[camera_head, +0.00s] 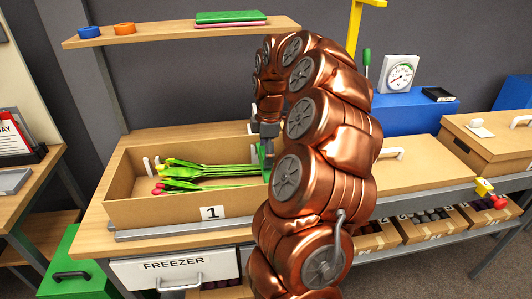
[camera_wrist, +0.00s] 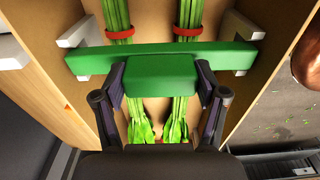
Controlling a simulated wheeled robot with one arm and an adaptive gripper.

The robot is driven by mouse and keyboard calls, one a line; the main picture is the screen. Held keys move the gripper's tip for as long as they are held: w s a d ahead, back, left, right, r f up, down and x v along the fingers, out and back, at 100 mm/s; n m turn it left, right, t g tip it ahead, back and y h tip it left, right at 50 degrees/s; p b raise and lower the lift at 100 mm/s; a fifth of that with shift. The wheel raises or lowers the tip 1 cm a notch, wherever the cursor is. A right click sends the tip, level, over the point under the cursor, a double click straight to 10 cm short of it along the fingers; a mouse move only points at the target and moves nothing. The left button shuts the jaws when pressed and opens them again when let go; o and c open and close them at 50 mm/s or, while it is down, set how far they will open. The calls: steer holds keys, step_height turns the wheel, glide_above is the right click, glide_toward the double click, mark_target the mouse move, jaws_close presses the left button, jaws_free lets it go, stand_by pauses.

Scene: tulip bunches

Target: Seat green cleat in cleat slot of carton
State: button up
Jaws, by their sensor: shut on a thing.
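The green cleat (camera_wrist: 120,60) is a bar with a block at its middle. My gripper (camera_wrist: 161,80) is shut on that block. In the wrist view the bar lies crosswise over the tulip stems, spanning the open carton (camera_wrist: 50,85). White slot brackets stand at the left wall (camera_wrist: 78,31) and right wall (camera_wrist: 240,27), close to the bar's ends. I cannot tell whether the ends sit in them or hover above. In the head view the carton (camera_head: 152,212) carries label 1, and my gripper (camera_head: 265,140) is at its right end, with the cleat mostly hidden by my arm.
Two tulip bunches (camera_head: 205,172) with red bands lie in the carton. A shelf (camera_head: 180,33) hangs above the back of the bench. A closed carton (camera_head: 415,163) and a blue box (camera_head: 408,110) with a dial stand to the right.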

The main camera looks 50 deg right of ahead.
steer(key=shift+f+b, duration=0.5)
steer(key=shift+f, duration=0.55)
steer(key=o, duration=1.3)
steer(key=shift+o, duration=0.2)
steer(key=r, duration=1.1)
steer(key=shift+s+d+r, duration=0.1)
steer(key=shift+s+d, duration=0.05)
steer(key=shift+d, duration=0.2)
steer(key=shift+r, duration=0.4)
steer(key=shift+a, duration=0.1)
